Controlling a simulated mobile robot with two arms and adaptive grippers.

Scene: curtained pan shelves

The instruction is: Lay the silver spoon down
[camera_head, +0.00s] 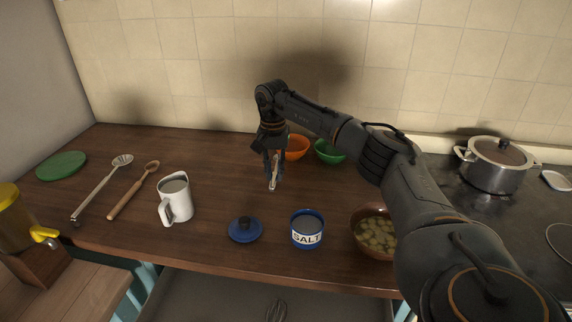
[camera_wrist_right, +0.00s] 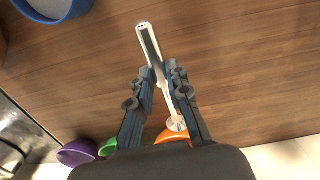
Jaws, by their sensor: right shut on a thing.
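My right gripper (camera_head: 273,168) is shut on the silver spoon (camera_head: 273,185), over the middle of the wooden counter (camera_head: 225,190). The right wrist view shows the fingers of the right gripper (camera_wrist_right: 163,82) closed around the spoon's handle (camera_wrist_right: 149,42). The handle's end sticks out beyond the fingertips, and the small round bowl end shows back between the fingers. The spoon looks held upright or tilted rather than flat. I cannot tell whether its lower end touches the counter. My left gripper is not in view.
Orange (camera_head: 296,148) and green (camera_head: 328,152) bowls stand behind the gripper. A blue lid (camera_head: 244,230), salt jar (camera_head: 307,222) and brown bowl (camera_head: 372,240) line the front. A white mug (camera_head: 177,193), wooden spoon (camera_head: 132,190) and slotted spoon (camera_head: 100,188) are left. Counter between mug and gripper is clear.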

